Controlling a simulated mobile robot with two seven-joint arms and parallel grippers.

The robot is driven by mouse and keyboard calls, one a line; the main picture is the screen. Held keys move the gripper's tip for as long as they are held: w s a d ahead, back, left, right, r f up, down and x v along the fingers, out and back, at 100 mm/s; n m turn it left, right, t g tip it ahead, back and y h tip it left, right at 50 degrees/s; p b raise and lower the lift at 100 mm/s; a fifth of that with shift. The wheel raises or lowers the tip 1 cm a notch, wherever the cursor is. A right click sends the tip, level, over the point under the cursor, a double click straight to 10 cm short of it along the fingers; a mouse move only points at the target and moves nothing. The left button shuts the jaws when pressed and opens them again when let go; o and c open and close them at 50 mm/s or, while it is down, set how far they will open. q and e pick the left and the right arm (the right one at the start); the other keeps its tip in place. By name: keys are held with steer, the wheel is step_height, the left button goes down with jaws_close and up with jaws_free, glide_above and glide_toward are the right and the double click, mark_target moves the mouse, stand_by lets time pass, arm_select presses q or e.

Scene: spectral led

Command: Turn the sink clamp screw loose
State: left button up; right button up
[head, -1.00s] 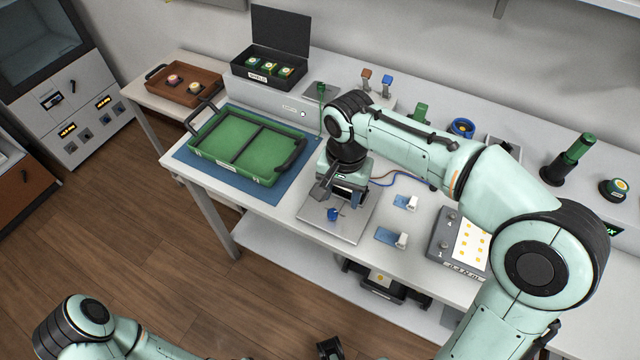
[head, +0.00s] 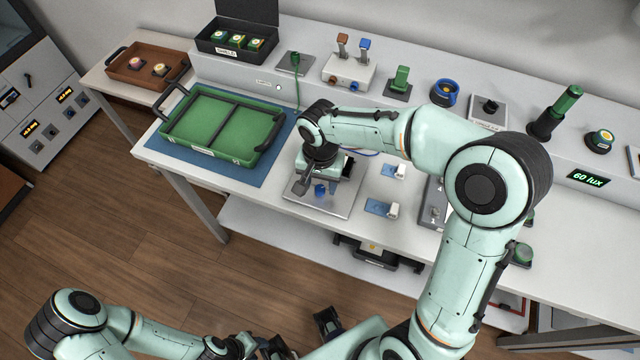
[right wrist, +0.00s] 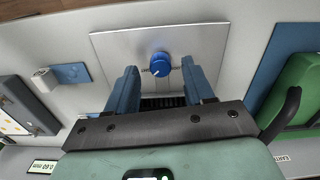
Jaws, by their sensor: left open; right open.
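The sink clamp screw appears to be the blue knob (right wrist: 161,65) with a white pointer line, on a silver metal plate (right wrist: 110,45). In the head view the knob (head: 320,190) shows just in front of my right gripper (head: 312,182), over the plate's left part. In the right wrist view my right gripper (right wrist: 160,82) is open, its two blue fingers apart on either side below the knob. The knob lies between and just beyond the fingertips, with no visible contact. My left gripper (head: 328,322) is open and empty, low at the bottom of the head view, away from the bench.
A green tray (head: 245,160) on a blue mat (head: 173,151) stands left of the plate. Two white clips on blue pads (head: 376,207) stand to its right. Along the raised back shelf are a black box (head: 215,48), a white two-lever block (head: 335,72) and a blue ring (head: 445,92).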

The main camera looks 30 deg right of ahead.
steer(key=shift+f, duration=0.7)
jaws_close()
